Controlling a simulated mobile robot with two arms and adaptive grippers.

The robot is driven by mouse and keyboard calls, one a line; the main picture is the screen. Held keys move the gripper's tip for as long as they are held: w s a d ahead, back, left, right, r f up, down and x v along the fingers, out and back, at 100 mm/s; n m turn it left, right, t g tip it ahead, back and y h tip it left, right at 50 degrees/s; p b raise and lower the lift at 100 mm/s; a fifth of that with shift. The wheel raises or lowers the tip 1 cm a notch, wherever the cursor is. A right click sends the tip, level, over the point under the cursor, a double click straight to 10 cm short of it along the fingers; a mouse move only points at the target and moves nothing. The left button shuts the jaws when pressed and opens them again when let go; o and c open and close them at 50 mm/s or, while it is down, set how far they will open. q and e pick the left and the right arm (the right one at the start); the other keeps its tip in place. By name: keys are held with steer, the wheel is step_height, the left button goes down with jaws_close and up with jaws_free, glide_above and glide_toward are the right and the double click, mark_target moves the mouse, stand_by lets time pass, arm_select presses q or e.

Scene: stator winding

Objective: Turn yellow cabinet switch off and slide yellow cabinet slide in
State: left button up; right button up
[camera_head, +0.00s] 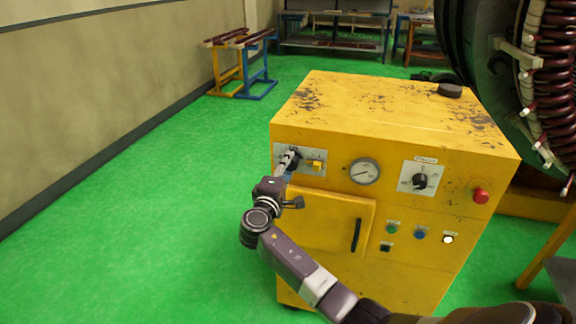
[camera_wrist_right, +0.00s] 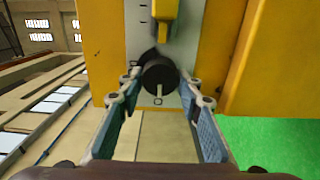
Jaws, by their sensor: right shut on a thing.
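The yellow cabinet (camera_head: 400,115) stands in front of me. A pale plate (camera_head: 311,155) at the upper left of its front carries a black round switch knob and a yellow slide tab (camera_head: 316,165) to its right. My right gripper (camera_head: 291,160) is at that plate, and its fingers partly hide the knob. In the right wrist view, the black switch knob (camera_wrist_right: 159,74) with a pale pointer mark sits between the two fingertips of my right gripper (camera_wrist_right: 159,82), which is shut on it. The yellow slide tab (camera_wrist_right: 161,20) is beyond the knob there. My left gripper is not in view.
The cabinet front also has a gauge (camera_head: 364,171), a rotary knob (camera_head: 420,181), a red button (camera_head: 481,195), small coloured buttons and a door with a black handle (camera_head: 356,235). A large stator (camera_head: 545,85) stands at the right. Green floor (camera_head: 160,230) is clear at the left.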

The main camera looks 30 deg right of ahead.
steer(key=shift+f, duration=0.1)
steer(key=o, duration=1.2)
steer(key=shift+c, duration=0.2)
steer(key=v, duration=1.2)
